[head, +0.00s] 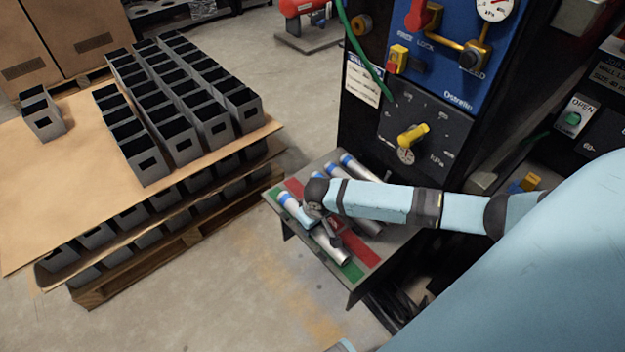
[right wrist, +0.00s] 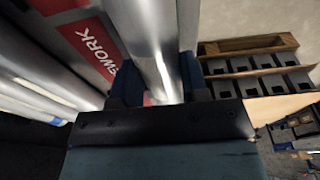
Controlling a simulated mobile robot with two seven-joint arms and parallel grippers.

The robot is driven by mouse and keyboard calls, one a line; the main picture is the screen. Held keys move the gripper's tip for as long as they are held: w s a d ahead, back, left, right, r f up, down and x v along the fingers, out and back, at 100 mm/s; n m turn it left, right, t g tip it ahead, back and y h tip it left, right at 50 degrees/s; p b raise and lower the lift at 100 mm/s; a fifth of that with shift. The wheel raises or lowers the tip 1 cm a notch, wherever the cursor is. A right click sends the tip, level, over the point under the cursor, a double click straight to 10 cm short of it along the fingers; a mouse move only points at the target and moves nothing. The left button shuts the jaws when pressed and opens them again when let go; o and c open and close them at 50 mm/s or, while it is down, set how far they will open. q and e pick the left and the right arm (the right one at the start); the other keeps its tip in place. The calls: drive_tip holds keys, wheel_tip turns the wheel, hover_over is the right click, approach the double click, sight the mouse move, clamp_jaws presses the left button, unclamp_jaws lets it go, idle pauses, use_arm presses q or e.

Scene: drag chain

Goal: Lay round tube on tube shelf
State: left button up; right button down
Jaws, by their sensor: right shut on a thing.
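The tube shelf (head: 359,290) is a grey sloped top with green and red strips, in the middle of the head view. My right gripper (head: 322,228) is over its front left part, shut on a silver round tube (head: 291,206) with a blue band near its end. This tube lies along the green strip side; I cannot tell whether it rests on the shelf. In the right wrist view, the held tube (right wrist: 155,45) runs between the two fingers. My left gripper is not in view.
Other silver tubes with blue bands (head: 357,167) lie at the shelf's back, partly hidden by my right arm. A dark machine (head: 440,125) with a gauge and yellow handle stands behind. A pallet of grey bins (head: 160,150) stands left, with clear floor between.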

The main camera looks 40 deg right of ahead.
drive_tip(key=c, duration=0.5)
unclamp_jaws()
drive_tip(key=shift+c, duration=0.2)
wheel_tip(320, 180, up, 14)
drive_tip(key=s+p, duration=0.2)
drive_tip(key=shift+d+f, duration=0.1)
drive_tip(key=shift+f, duration=0.05)
